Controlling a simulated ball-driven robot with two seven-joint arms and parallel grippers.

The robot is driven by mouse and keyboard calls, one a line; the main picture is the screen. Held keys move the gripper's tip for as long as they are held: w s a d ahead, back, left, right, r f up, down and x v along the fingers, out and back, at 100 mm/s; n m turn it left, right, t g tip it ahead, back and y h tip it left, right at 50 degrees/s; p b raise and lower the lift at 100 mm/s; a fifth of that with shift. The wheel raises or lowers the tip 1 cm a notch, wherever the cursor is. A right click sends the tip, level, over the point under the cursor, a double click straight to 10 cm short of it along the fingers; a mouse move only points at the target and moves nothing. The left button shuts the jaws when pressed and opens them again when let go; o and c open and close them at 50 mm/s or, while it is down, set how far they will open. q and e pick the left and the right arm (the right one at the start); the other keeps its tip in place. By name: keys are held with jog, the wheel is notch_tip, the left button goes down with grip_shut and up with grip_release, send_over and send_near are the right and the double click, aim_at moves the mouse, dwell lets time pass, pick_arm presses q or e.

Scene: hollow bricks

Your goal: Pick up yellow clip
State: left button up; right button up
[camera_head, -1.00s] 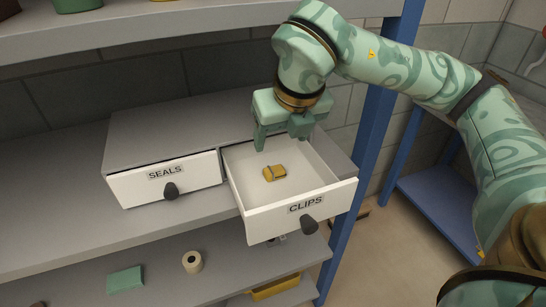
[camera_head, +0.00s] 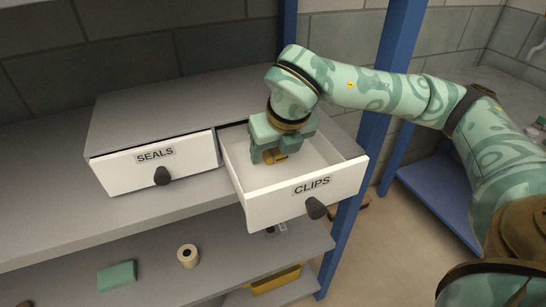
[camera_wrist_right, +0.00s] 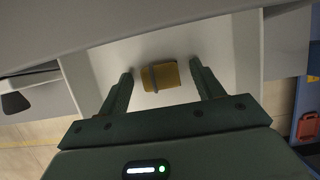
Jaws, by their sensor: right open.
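The yellow clip (camera_head: 277,157) lies on the floor of the open drawer labelled CLIPS (camera_head: 300,203). My right gripper (camera_head: 268,158) is inside the drawer, pointing down over the clip and partly hiding it. In the right wrist view the clip (camera_wrist_right: 160,76) shows between the two open fingers (camera_wrist_right: 163,80), with a gap on each side and a little beyond the fingertips. The fingers do not visibly touch it. My left gripper is not in any view.
The closed drawer labelled SEALS (camera_head: 147,166) is to the left. A blue shelf post (camera_head: 372,125) stands right of the drawer unit.

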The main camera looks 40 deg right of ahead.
jog(key=shift+s+r, duration=0.1)
jog(key=shift+r, duration=0.05)
jog(key=c, duration=1)
jog(key=shift+r, duration=0.1)
jog(key=shift+c, duration=0.2)
